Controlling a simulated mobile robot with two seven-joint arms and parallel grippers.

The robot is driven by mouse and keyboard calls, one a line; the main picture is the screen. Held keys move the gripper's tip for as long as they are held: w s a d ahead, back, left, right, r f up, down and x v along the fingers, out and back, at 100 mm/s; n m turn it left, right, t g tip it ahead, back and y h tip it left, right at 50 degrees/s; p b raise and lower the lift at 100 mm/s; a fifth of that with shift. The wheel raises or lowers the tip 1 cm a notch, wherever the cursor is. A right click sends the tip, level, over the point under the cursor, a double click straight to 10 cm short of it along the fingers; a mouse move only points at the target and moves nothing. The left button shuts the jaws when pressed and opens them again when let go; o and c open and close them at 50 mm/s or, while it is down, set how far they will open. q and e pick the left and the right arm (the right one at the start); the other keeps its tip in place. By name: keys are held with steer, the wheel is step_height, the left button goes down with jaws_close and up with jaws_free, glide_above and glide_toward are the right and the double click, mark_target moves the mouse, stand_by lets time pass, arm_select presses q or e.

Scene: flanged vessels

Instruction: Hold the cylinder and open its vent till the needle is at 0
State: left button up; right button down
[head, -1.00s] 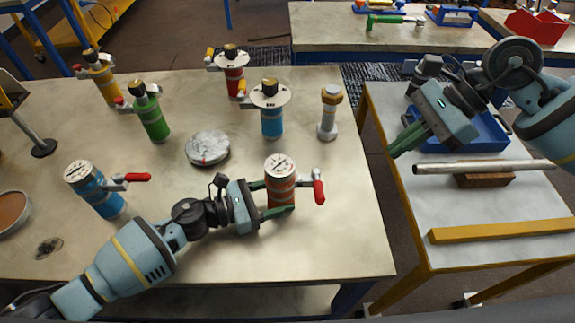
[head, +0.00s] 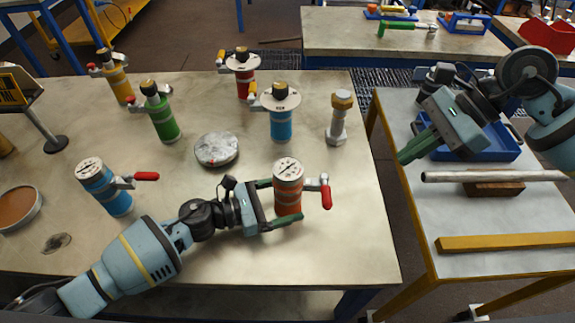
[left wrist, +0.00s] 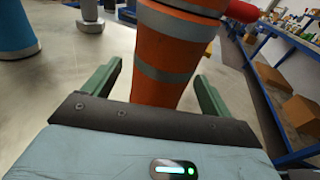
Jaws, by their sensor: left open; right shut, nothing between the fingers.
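An orange cylinder (head: 287,203) with grey bands and a white dial on top stands upright near the bench's right front. Its vent lever with a red grip (head: 325,195) sticks out to the right. The dial's needle is too small to read. My left gripper (head: 275,203) is open, with one green finger on either side of the orange cylinder. In the left wrist view the cylinder (left wrist: 170,55) stands between the spread fingers, with gaps visible beside both. My right gripper (head: 405,155) is shut and empty, over the side table at right.
A blue cylinder (head: 108,194) with a similar dial and red lever stands at left. Yellow (head: 117,84), green (head: 163,122), red (head: 243,84) and blue (head: 281,124) vessels, a bolt (head: 338,118) and a grey disc (head: 216,149) stand behind. A pipe (head: 490,176) lies on the side table.

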arm_select(q)
steer(key=v, duration=1.2)
steer(key=shift+s, duration=0.1)
